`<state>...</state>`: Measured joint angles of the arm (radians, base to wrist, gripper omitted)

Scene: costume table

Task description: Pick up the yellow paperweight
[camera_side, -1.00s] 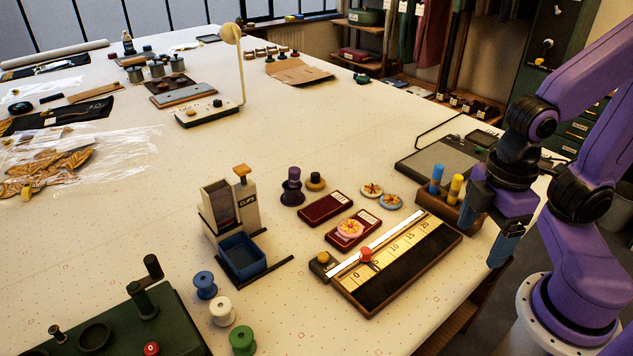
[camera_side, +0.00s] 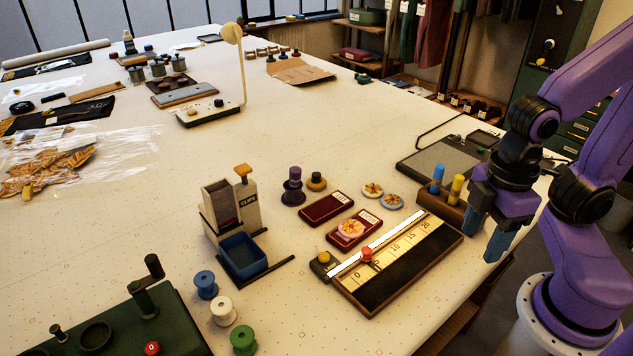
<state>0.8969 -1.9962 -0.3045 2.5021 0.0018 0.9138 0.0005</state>
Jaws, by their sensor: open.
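The yellow paperweight (camera_side: 316,182) is a small dark round piece with a yellow-orange top. It stands upright on the white table, right beside a taller dark paperweight with a purple top (camera_side: 293,188). My gripper (camera_side: 487,240) is at the right edge of the table, its two blue fingers pointing down. The fingers are apart with nothing between them. It is well to the right of the yellow paperweight and not touching it.
Between them lie a wooden ruler board (camera_side: 400,262), a block with blue and yellow pegs (camera_side: 447,208), dark red cases (camera_side: 327,208) and round badges (camera_side: 391,201). A clip dispenser (camera_side: 247,210) stands to the left. The table behind the paperweights is clear.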

